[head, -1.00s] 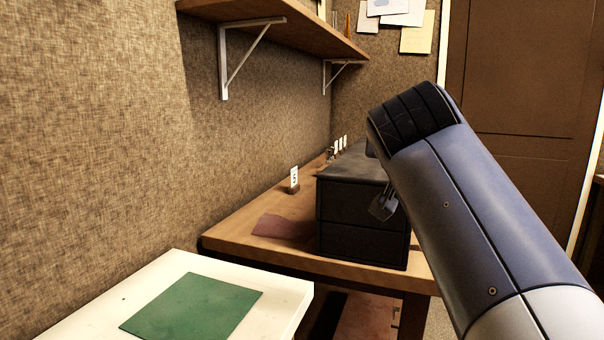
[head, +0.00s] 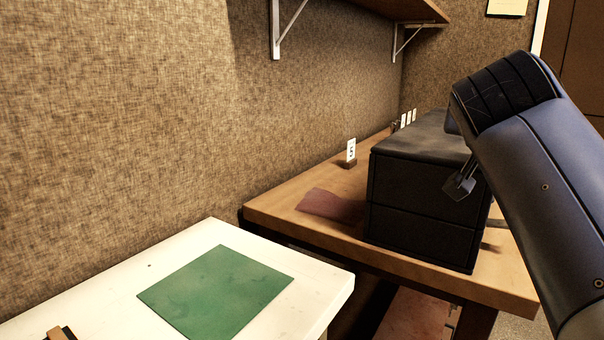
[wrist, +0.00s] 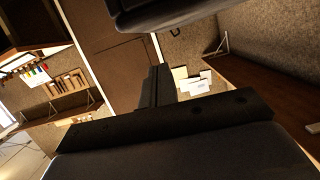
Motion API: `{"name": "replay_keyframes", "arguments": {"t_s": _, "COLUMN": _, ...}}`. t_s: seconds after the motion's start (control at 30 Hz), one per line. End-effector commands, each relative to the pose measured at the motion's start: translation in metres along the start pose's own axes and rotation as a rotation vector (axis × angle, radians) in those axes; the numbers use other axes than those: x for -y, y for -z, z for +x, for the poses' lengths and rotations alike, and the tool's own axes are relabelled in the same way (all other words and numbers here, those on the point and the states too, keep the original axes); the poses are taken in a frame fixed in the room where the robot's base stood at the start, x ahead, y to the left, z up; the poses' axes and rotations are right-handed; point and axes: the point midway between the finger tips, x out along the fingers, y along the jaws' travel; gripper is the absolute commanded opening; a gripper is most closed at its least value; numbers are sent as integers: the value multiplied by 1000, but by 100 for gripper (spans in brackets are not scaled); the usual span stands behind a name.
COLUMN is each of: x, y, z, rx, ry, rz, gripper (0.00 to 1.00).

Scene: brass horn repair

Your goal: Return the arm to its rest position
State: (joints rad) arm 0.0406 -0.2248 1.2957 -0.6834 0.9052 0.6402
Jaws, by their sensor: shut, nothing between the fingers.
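My gripper (head: 460,187) shows in the head view at the right, below the bend of my raised arm. It is small in that view and partly behind my arm. It appears in front of the black case on the wooden bench, and I cannot tell the exact distance. In the wrist view my gripper (wrist: 156,88) is a dark shape in the middle. It is shut and empty.
The black case (head: 420,205) stands on the wooden bench (head: 280,208), beside a reddish cloth (head: 332,206) and a number card (head: 351,150). A green mat (head: 215,290) lies on the white table (head: 75,310). A shelf (head: 405,8) is on the wall.

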Motion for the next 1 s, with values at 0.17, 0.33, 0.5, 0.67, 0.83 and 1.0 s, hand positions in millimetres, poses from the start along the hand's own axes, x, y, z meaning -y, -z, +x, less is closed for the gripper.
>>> {"name": "replay_keyframes", "arguments": {"t_s": 0.17, "x": 0, "y": -22, "z": 2, "rx": 1, "ry": -1, "rz": -1, "gripper": 0}}
{"name": "replay_keyframes", "arguments": {"t_s": 0.33, "x": 0, "y": -34, "z": 2, "rx": 3, "ry": -2, "rz": 0, "gripper": 0}}
{"name": "replay_keyframes", "arguments": {"t_s": 0.5, "x": 0, "y": -39, "z": 3, "rx": 3, "ry": -4, "rz": -1, "gripper": 0}}
{"name": "replay_keyframes", "arguments": {"t_s": 0.67, "x": 0, "y": -40, "z": 2, "rx": 4, "ry": -4, "rz": -1, "gripper": 0}}
{"name": "replay_keyframes", "arguments": {"t_s": 0.83, "x": 0, "y": -40, "z": 3, "rx": 5, "ry": -5, "rz": -1, "gripper": 0}}
{"name": "replay_keyframes", "arguments": {"t_s": 1.0, "x": 0, "y": -36, "z": 2, "rx": 6, "ry": -4, "rz": -1, "gripper": 0}}
